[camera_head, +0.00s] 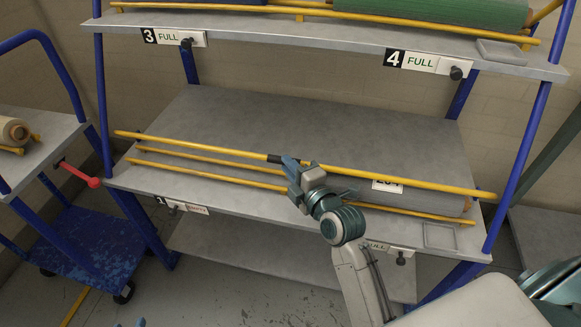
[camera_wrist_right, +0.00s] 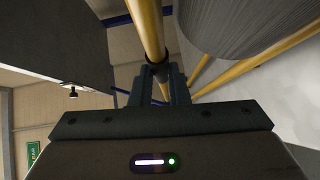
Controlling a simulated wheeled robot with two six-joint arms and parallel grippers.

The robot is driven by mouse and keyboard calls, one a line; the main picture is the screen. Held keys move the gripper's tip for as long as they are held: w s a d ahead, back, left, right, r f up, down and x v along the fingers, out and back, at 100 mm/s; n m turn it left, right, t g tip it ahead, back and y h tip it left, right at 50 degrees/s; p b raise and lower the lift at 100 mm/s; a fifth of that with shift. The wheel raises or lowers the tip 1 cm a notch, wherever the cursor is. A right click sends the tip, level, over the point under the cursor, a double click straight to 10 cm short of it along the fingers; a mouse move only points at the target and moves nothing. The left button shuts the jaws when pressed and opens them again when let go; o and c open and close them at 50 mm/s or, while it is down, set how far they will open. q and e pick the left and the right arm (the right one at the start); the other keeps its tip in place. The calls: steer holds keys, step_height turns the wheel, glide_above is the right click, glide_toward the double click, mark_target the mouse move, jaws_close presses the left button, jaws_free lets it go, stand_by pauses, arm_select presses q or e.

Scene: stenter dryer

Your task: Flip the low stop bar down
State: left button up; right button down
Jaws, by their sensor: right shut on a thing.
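The low stop bar (camera_head: 215,149) is a long yellow bar with a short black sleeve, running across the middle shelf above its front edge. My right gripper (camera_head: 284,162) is shut on the bar at the black sleeve. In the right wrist view the yellow bar (camera_wrist_right: 147,28) runs down between the fingers of my right gripper (camera_wrist_right: 158,82).
Two more yellow rails (camera_head: 210,174) lie along the front of the middle shelf (camera_head: 300,112). The upper shelf (camera_head: 300,34) holds a green roll (camera_head: 430,12). Blue posts (camera_head: 516,160) stand at the sides. A cart with a red-ended lever (camera_head: 93,182) stands left.

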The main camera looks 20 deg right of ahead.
steer(key=c, duration=1.5)
jaws_free()
steer(key=shift+s+a+f, duration=0.1)
steer(key=shift+f, duration=0.45)
steer(key=shift+o, duration=0.6)
steer(key=shift+r, duration=0.2)
steer(key=v, duration=1)
steer(key=shift+s, duration=0.4)
